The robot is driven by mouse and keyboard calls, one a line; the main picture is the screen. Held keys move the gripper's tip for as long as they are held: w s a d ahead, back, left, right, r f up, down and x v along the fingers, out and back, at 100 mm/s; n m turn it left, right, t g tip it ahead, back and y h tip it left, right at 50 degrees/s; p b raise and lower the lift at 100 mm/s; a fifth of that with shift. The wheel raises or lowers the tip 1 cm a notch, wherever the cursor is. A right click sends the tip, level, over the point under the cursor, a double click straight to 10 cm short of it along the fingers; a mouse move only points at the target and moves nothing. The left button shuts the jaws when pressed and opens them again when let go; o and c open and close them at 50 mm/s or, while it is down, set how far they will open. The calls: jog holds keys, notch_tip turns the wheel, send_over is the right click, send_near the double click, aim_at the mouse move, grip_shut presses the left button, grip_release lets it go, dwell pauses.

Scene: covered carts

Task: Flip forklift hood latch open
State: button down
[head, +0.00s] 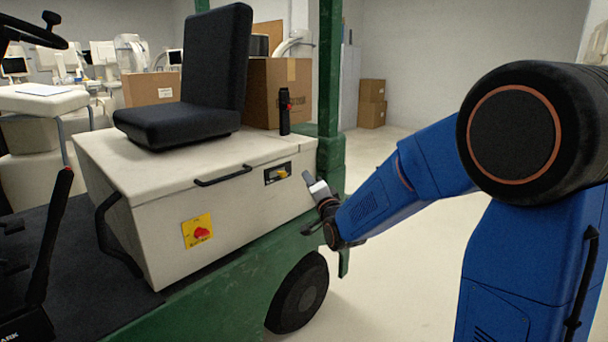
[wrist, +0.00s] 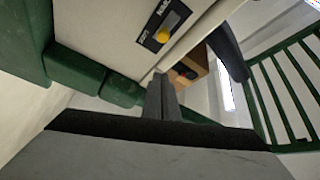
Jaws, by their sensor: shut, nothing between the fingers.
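The forklift hood (head: 225,215) is a cream box with a black seat on top. Its latch (head: 281,173) is a small yellow piece on a dark plate, high on the hood's side face near the right end. The latch also shows in the wrist view (wrist: 160,38) as a yellow piece on a black labelled plate, above my fingertips. My gripper (head: 307,177) is just right of the latch in the head view. Its fingers are together and empty, and they look apart from the latch in the wrist view (wrist: 159,78).
A black handle (head: 223,176) sits on the hood edge left of the latch. A red switch on a yellow plate (head: 198,231) is lower left. A green post (head: 330,80) rises behind my gripper. Cardboard boxes (head: 372,103) stand far back, with open floor nearby.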

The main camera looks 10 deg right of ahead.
jog(key=shift+v, duration=0.9)
jog(key=s+d+f+n+g+h, duration=0.1)
jog(key=s+d+f+n+g, duration=0.2)
jog(key=s, duration=1.2)
jog(key=s+d+f+n+g+h, duration=0.1)
jog(key=s+d+f+n+g, duration=0.2)
jog(key=s+g, duration=0.4)
jog(key=s+d+f+n+g+h, duration=0.1)
jog(key=s+d+f+n+g, duration=0.2)
jog(key=s, duration=1.9)
notch_tip(320, 180, down, 2)
jog(key=shift+s+d+n+g, duration=0.4)
jog(key=shift+n+g, duration=0.5)
jog(key=shift+n, duration=0.2)
